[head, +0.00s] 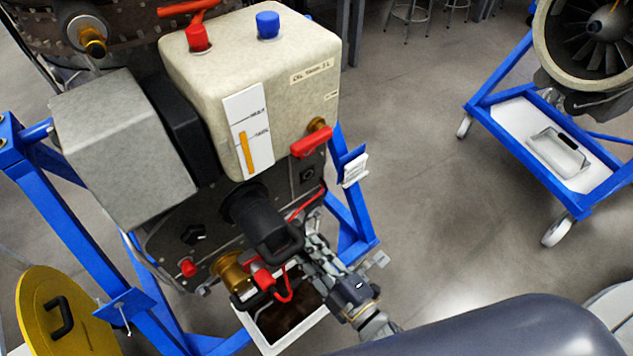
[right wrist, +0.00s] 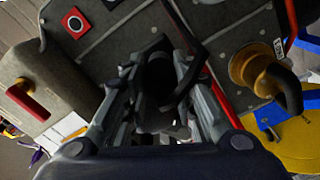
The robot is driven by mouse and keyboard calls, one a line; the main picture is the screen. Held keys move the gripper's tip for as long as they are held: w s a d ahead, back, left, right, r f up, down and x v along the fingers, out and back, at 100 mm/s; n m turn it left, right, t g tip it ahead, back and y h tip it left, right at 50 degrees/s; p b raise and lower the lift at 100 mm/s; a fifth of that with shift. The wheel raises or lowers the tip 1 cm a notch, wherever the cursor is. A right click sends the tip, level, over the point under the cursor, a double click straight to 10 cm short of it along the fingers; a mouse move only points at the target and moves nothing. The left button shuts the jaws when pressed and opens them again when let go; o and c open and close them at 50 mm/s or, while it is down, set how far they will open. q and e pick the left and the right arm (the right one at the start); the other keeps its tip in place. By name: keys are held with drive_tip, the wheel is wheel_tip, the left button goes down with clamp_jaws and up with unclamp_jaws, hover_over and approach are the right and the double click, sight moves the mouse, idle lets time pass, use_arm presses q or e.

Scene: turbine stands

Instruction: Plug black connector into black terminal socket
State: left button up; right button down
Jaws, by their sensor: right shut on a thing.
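The black connector (head: 268,228), a thick cylinder with a loop handle, is at the dark panel (head: 312,176) below the beige tank. My right gripper (head: 312,250) is shut on it from the lower right. In the right wrist view the connector (right wrist: 160,78) sits between the fingers of my right gripper (right wrist: 158,100), its handle to the right. The connector's far end points at the panel and covers the black terminal socket. I cannot tell whether it is seated or only close. My left gripper is not in view.
A brass fitting (head: 232,272) with a red-and-black part is close below left of the connector. A white bin (head: 262,343) with dark brown contents stands below. Blue stand beams (head: 75,235) flank the unit. A yellow disc (head: 35,300) is at lower left.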

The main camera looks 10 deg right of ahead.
drive_tip(key=shift+w, duration=0.1)
drive_tip(key=c, duration=1.1)
unclamp_jaws()
drive_tip(key=shift+p+v, duration=0.45)
drive_tip(key=shift+v, duration=3.05)
drive_tip(key=s+d+f+m+g+h, duration=0.3)
drive_tip(key=f+m, duration=0.1)
drive_tip(key=f, duration=0.9)
drive_tip(key=s+d+f+m+g+h, duration=0.2)
drive_tip(key=s+d+f+m+g, duration=0.15)
drive_tip(key=f, duration=0.95)
drive_tip(key=s+d+f+m+g+h, duration=0.1)
drive_tip(key=s+d+f+m+g, duration=0.1)
drive_tip(key=s+f, duration=0.3)
drive_tip(key=s+d+f+m+g, duration=0.2)
drive_tip(key=s+f+g, duration=0.2)
drive_tip(key=s, duration=0.3)
drive_tip(key=s+d+f+m+g+h, duration=0.1)
drive_tip(key=s+d+f+m+g, duration=0.1)
drive_tip(key=s+f, duration=0.4)
drive_tip(key=shift+d+f+m+g+h, duration=0.25)
drive_tip(key=shift+d+m+g+h, duration=0.1)
drive_tip(key=shift+m+g, duration=0.15)
